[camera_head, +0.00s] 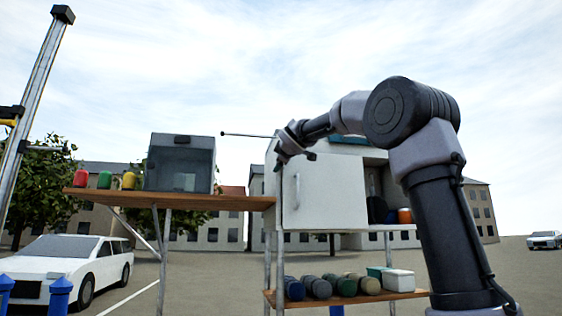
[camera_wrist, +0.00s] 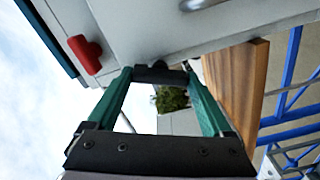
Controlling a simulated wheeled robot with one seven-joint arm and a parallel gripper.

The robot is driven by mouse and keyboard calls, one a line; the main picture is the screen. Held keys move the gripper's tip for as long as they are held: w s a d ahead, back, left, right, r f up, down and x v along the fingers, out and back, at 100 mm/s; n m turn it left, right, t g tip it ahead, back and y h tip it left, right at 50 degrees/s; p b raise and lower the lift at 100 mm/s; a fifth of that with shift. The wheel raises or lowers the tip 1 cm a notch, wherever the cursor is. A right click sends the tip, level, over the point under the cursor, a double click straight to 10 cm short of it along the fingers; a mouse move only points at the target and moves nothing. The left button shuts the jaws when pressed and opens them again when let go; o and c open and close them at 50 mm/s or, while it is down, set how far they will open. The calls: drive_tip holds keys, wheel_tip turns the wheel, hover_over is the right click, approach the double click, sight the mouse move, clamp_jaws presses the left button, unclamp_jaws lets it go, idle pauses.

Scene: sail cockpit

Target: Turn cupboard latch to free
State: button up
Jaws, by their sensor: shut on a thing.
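The white cupboard (camera_head: 335,198) stands at the centre right in the head view, with a pale vertical handle (camera_head: 297,191) on its face. My gripper (camera_head: 284,156) is at its upper left corner. In the wrist view, the green fingers of my gripper (camera_wrist: 160,74) are spread around a dark bar (camera_wrist: 157,74) and shut on it, close against the pale cupboard panel (camera_wrist: 135,30). I cannot tell for sure whether this bar is the latch. The grasp is too small to make out in the head view.
A wooden shelf (camera_head: 235,202) left of the cupboard bears a dark glass-fronted box (camera_head: 180,163) and red, green and yellow canisters (camera_head: 104,180). A thin rod (camera_head: 248,135) sticks out left near my gripper. A lower shelf (camera_head: 345,300) holds several rolls and boxes.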

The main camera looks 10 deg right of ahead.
drive_tip(key=n, duration=0.4)
drive_tip(key=shift+f+n, duration=0.2)
drive_tip(key=shift+n, duration=0.1)
idle(0.5)
drive_tip(key=o, duration=1.1)
drive_tip(key=shift+o, duration=0.2)
drive_tip(key=s, duration=1)
drive_tip(key=shift+s, duration=0.4)
drive_tip(key=s+d+f+m+g+h, duration=0.1)
drive_tip(key=s+d+f+m+g, duration=0.25)
drive_tip(key=s+f+m, duration=0.45)
drive_tip(key=s+d+f+m+g, duration=0.2)
drive_tip(key=s+d+f+m, duration=0.25)
drive_tip(key=f, duration=0.85)
drive_tip(key=s+a+f+m+g+y, duration=0.2)
drive_tip(key=s+f+m+g, duration=0.3)
drive_tip(key=s+f+m, duration=0.4)
drive_tip(key=s+f+y, duration=0.1)
drive_tip(key=s+f, duration=0.6)
drive_tip(key=f, duration=0.3)
drive_tip(key=shift+s+a, duration=0.15)
drive_tip(key=shift+a, duration=0.05)
